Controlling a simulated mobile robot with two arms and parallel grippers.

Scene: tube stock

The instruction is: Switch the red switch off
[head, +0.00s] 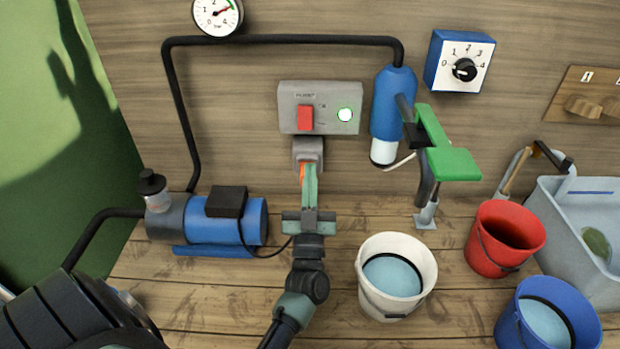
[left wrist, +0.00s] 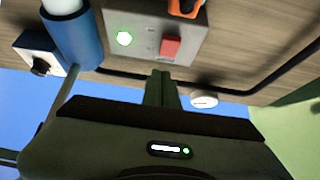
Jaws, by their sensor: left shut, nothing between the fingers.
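The red switch (head: 305,117) is a rocker on a grey box (head: 290,92) on the wooden wall. A round green lamp (head: 344,115) glows on the box's right side. The left wrist view, turned upside down, also shows the red switch (left wrist: 171,47) and the lit lamp (left wrist: 124,39). My left gripper (head: 309,168) is shut and empty, its fingers pointing up toward the wall just below the box. Its fingers also show in the left wrist view (left wrist: 161,88), apart from the switch in the picture. My right gripper is not in view.
A grey socket (head: 307,148) with an orange part sits under the box. A blue cylinder (head: 392,100) with a green lever (head: 450,162) is at its right. A blue pump (head: 230,220), white bucket (head: 425,262) and red bucket (head: 490,262) stand below. A black pipe (head: 290,40) runs above.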

